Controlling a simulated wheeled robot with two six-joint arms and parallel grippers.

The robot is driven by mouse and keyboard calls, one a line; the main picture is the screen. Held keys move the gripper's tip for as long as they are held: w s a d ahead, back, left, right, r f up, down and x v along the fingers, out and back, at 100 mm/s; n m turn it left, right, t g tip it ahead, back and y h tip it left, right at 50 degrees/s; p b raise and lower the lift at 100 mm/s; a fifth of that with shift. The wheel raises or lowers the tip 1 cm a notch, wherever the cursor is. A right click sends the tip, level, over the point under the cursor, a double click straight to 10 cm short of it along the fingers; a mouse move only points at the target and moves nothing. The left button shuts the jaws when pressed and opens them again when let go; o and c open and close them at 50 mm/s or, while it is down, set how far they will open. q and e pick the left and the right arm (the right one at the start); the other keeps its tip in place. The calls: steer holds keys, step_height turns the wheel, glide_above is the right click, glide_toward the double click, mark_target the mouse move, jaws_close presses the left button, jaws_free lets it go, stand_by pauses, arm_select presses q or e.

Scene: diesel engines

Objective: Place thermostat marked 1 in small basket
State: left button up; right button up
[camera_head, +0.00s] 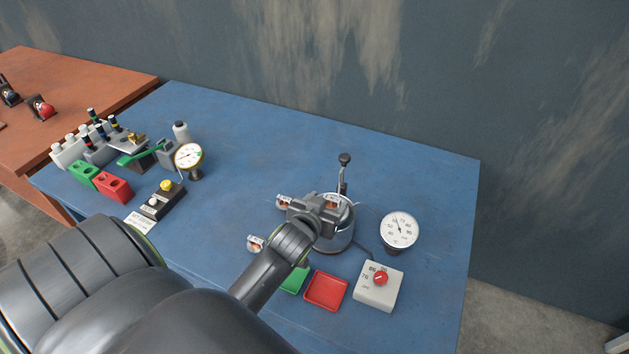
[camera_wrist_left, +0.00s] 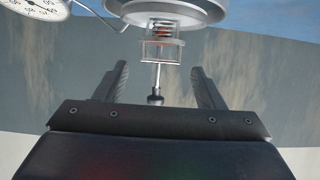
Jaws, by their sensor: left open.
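A small thermostat (camera_head: 332,202) with a coppery middle shows at my left gripper (camera_head: 325,208), over the round metal pot (camera_head: 340,238). In the left wrist view a coil and pale frame (camera_wrist_left: 160,50) appear between the open fingers (camera_wrist_left: 160,70), apart from both. Two more thermostats lie on the table left of the pot, one farther back (camera_head: 283,202) and one nearer (camera_head: 255,243). I cannot read their marks. The small basket is not clearly distinguishable. A rod with a dark knob (camera_head: 345,158) rises behind the pot. My right gripper is not in view.
A dial gauge (camera_head: 399,229) and a white control box with a red knob (camera_head: 379,286) stand right of the pot. Red (camera_head: 325,291) and green (camera_head: 295,281) trays lie in front. Parts and another gauge (camera_head: 188,156) crowd the left; the back middle is clear.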

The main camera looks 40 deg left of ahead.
arm_select(q)
steer(key=b+v, duration=0.1)
steer(key=v, duration=0.8)
steer(key=shift+d, duration=0.1)
stand_by(0.3)
